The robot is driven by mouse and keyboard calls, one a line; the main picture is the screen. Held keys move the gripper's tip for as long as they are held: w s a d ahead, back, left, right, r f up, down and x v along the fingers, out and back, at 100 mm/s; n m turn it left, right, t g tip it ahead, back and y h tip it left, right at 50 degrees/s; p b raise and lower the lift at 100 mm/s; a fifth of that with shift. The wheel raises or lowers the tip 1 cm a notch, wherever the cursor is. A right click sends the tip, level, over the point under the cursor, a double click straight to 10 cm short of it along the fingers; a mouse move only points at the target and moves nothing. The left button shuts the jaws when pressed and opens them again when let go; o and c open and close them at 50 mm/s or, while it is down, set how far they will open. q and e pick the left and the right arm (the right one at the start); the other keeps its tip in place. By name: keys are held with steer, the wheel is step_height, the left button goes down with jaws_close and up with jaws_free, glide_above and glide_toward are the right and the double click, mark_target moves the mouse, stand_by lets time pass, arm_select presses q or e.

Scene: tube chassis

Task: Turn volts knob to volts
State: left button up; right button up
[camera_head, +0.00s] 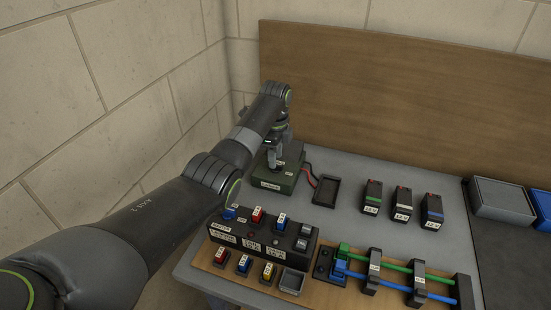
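A dark green box (272,185) with a small white label on its front stands at the back left of the grey table. My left arm reaches in from the left, and my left gripper (275,163) points down at the top of this box. The fingertips are at or just above its top face; I cannot tell whether they touch. The volts knob is not clearly visible; the gripper covers much of the box top. Whether the fingers are open or closed on something is too small to tell. My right gripper is not in view.
A black panel (262,243) with colored blocks stands in front, beside a wooden board with green and blue tubes (385,288). An empty black tray (325,191), red and black leads and labeled blocks (403,206) lie right of the box. Grey and blue bins (500,201) stand far right. A wooden backboard rises behind.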

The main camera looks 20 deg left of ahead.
arm_select(q)
steer(key=shift+f, duration=1.1)
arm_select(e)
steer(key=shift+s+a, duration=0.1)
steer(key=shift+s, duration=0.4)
arm_select(q)
steer(key=shift+c, duration=0.8)
jaws_close()
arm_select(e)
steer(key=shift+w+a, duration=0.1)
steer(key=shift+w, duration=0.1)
